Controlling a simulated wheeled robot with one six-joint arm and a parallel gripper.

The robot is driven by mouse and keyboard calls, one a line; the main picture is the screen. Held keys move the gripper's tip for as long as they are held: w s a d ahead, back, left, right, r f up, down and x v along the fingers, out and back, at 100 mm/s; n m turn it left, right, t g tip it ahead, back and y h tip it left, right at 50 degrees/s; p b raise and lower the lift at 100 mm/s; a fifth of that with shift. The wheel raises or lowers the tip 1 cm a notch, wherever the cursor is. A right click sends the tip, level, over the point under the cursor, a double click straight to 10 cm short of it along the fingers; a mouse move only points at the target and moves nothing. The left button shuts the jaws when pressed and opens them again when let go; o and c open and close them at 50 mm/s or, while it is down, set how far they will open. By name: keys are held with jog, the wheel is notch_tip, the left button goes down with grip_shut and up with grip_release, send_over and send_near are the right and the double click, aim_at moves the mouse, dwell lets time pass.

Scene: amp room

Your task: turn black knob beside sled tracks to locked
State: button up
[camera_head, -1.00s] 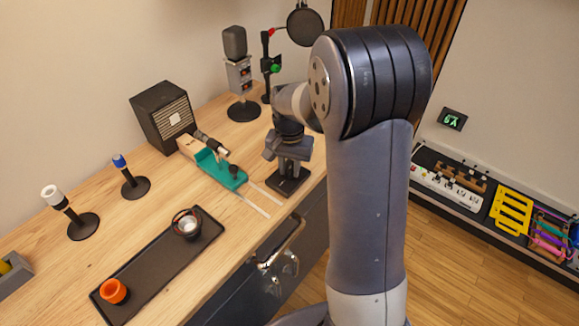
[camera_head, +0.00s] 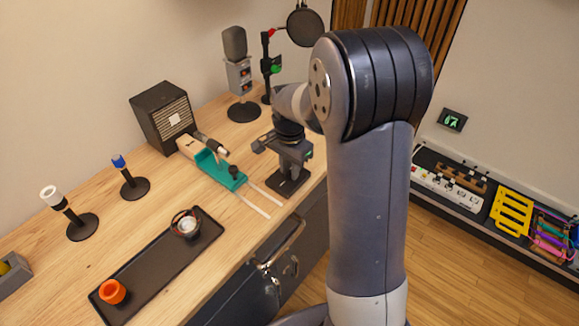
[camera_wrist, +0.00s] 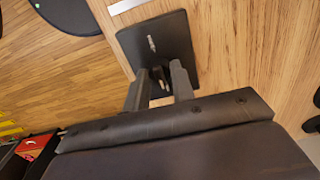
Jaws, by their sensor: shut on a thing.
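The black knob (camera_wrist: 159,74) stands on a dark square plate (camera_wrist: 175,32) on the wooden bench. In the wrist view it is small and dark between my two fingers, and mostly hidden. A short pale mark shows on the plate. My gripper (camera_head: 286,173) points down over the plate and is shut on the knob. In the head view the plate (camera_head: 283,190) lies just right of the pale sled tracks (camera_head: 254,203). The teal sled (camera_head: 221,172), with a small black knob on top, sits at their upper left end. I cannot read any locked marking.
A microphone (camera_head: 235,45) on a round stand is behind my gripper. A speaker box (camera_head: 162,117) stands at the back left. A black tray (camera_head: 150,271) with an orange cup (camera_head: 112,291) lies at the front left. The bench edge is close to the plate.

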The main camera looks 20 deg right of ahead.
aim_at(289, 169)
jog(key=o, duration=1)
jog(key=shift+r, duration=0.1)
notch_tip(289, 169, up, 11)
jog(key=shift+f, duration=0.2)
notch_tip(289, 169, down, 11)
jog(key=shift+r, duration=0.1)
dwell(0.4)
jog(key=shift+n, duration=0.3)
